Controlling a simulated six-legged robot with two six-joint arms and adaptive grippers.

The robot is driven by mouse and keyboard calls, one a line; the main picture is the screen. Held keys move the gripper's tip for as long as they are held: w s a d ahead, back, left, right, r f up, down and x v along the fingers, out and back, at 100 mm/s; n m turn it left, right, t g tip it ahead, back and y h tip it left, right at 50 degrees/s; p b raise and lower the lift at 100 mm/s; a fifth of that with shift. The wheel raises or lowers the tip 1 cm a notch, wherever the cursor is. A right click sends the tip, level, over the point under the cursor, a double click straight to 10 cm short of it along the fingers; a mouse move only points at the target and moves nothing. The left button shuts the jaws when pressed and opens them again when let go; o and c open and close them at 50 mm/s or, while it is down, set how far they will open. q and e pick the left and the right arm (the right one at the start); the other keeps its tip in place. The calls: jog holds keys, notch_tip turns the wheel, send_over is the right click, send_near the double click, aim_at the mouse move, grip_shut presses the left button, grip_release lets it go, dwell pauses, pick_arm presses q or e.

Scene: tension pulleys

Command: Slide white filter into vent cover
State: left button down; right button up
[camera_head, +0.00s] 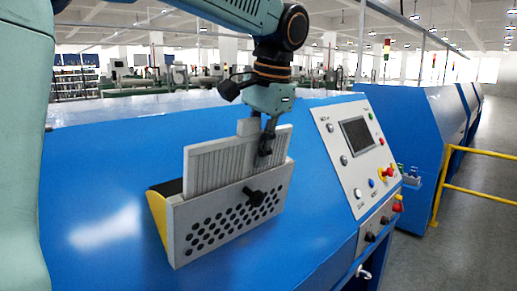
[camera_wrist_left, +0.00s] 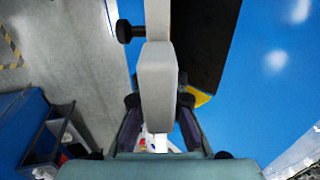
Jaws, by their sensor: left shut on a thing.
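The white filter (camera_head: 215,162) is a pale ribbed panel, upright, with its lower part hidden behind the front plate of the vent cover (camera_head: 205,239). The vent cover is a grey plate with black round holes, a black knob and a yellow side, on the blue machine. In the left wrist view the filter's pale tab (camera_wrist_left: 157,88) sits between the fingers of the left gripper (camera_wrist_left: 159,110). How deep the filter sits is hidden. My right gripper is not in view.
The blue machine (camera_head: 110,240) fills the foreground with clear surface around the cover. A control panel (camera_head: 355,150) with a screen and buttons is to the right. A yellow railing (camera_head: 470,190) stands beyond it.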

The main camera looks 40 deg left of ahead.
pick_arm(q)
jog(key=shift+p, duration=0.4)
jog(key=shift+f, duration=0.15)
dwell(0.4)
jog(key=shift+b+x, duration=0.45)
jog(key=shift+x, duration=0.45)
jog(key=shift+p, duration=0.35)
jog(key=shift+f, duration=0.1)
jog(key=shift+w+r+p, duration=0.1)
jog(key=shift+r+p, duration=0.45)
jog(key=shift+p, duration=0.35)
dwell(1.0)
jog(key=shift+f, duration=0.2)
